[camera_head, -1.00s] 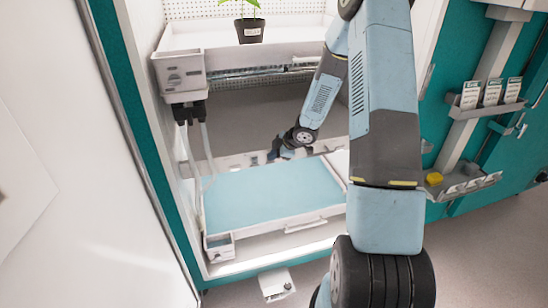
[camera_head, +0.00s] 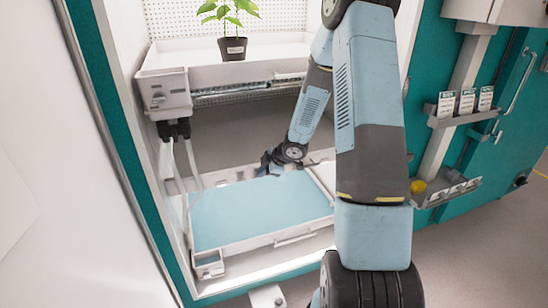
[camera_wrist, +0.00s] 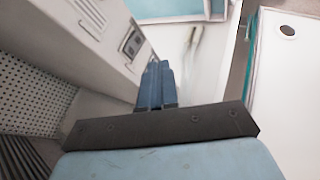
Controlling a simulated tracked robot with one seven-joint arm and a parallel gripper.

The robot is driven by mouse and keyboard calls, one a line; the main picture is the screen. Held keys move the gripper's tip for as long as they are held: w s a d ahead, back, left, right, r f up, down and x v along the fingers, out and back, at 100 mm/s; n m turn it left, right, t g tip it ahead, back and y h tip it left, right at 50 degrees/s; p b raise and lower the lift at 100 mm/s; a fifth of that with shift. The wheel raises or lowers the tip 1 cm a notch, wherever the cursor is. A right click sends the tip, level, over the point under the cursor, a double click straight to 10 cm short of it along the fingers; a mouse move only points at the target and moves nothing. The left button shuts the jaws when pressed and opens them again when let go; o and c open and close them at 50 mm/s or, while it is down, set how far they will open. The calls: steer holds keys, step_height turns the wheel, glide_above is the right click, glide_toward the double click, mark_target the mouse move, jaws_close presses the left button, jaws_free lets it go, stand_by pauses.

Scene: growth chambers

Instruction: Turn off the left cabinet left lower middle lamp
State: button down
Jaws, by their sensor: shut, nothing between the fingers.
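My gripper (camera_head: 266,164) is inside the open cabinet, near the back of the blue-surfaced lower tray (camera_head: 200,225). In the wrist view its blue fingers (camera_wrist: 157,68) are together with nothing between them. They point along a white panel (camera_wrist: 115,55) that bears a small dark rectangular fitting (camera_wrist: 132,42) and a slotted part (camera_wrist: 92,14). The fingertips look close to this panel; contact cannot be told. A thin fixture (camera_head: 245,92) runs under the upper shelf (camera_head: 215,72). I cannot tell which part is the named lamp or its switch, nor whether it is lit.
A potted plant (camera_head: 233,46) stands on the upper shelf. A white box with hoses (camera_head: 164,92) is at the cabinet's left. The white door (camera_head: 60,200) is at far left. Teal panels with a labelled rack (camera_head: 465,108) and a yellow item (camera_head: 418,186) are at right.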

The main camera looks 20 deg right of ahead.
steer(key=w+r+v, duration=0.1)
steer(key=w+v, duration=0.1)
steer(key=v, duration=0.7)
steer(key=shift+d+r, duration=0.2)
steer(key=s+d+r+m+t+h, duration=0.15)
steer(key=s+r+m+h, duration=0.3)
steer(key=r, duration=0.55)
steer(key=s+d+r+m+t+h, duration=0.1)
steer(key=s+d+r+m+h, duration=0.3)
steer(key=r, duration=0.7)
steer(key=s+a+r+m+g+y, duration=0.1)
steer(key=s+a+m, duration=0.3)
steer(key=s, duration=0.8)
steer(key=s+a+r+m+g+y, duration=0.2)
steer(key=s+a+r+m, duration=0.2)
steer(key=s, duration=0.8)
steer(key=a, duration=0.2)
steer(key=shift+a+r, duration=0.2)
steer(key=shift+a, duration=0.1)
